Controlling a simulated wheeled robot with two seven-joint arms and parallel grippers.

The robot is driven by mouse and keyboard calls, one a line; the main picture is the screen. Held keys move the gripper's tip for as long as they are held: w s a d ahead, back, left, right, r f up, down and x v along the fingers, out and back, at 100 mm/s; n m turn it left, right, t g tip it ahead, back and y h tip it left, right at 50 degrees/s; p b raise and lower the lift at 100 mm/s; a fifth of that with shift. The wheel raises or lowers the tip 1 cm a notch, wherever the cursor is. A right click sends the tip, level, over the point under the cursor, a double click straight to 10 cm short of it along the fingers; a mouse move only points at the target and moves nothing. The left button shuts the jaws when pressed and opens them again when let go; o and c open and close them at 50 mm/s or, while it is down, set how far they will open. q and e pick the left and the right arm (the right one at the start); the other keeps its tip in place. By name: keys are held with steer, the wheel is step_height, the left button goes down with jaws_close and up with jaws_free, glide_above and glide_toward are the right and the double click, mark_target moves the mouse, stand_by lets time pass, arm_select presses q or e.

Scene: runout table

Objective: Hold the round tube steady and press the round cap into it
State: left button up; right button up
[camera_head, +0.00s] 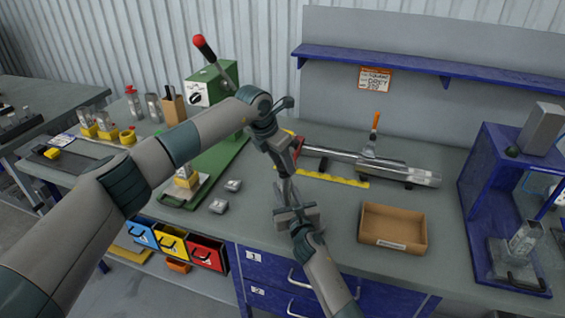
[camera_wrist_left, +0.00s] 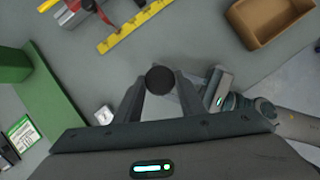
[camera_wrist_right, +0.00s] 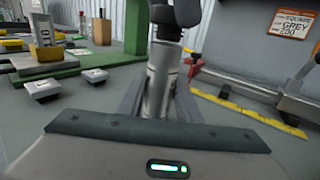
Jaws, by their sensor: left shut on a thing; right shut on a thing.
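The round tube (camera_wrist_right: 160,82) is a silver cylinder standing upright between the fingers of my right gripper (camera_wrist_right: 158,105), which is shut on it. In the head view, the tube (camera_head: 285,190) is a small upright piece between my two grippers. The round cap (camera_wrist_left: 160,79) is a black disc between the fingertips of my left gripper (camera_wrist_left: 160,85), which is shut on it. My left gripper (camera_head: 281,165) is directly above my right gripper (camera_head: 296,214), pointing down at the tube's top. The fingers hide the joint, so I cannot tell how far the cap sits in the tube.
Grey square pieces (camera_head: 219,206) lie on the table at left, near the green press (camera_head: 215,145). A brown open box (camera_head: 393,228) is at right. A yellow ruler (camera_head: 335,178) and a long metal rail (camera_head: 345,157) lie behind. A blue stand (camera_head: 490,190) is far right.

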arm_select(q)
steer(key=shift+f, duration=0.6)
stand_by(0.3)
steer(key=o, duration=1.1)
steer(key=shift+r, duration=0.1)
steer(key=v, duration=1.2)
steer(key=shift+d, duration=0.1)
steer(key=shift+c, duration=0.6)
steer(key=shift+w+m, duration=0.1)
steer(key=shift+m, duration=0.2)
jaws_close()
steer(key=d+f+m+y, duration=0.1)
steer(key=m, duration=0.8)
steer(key=d+f+m+y, duration=0.1)
steer(key=m, duration=0.8)
steer(key=w+d+f+m, duration=0.1)
steer(key=m, duration=0.9)
steer(key=shift+d+y, duration=0.25)
steer(key=shift+y, duration=0.15)
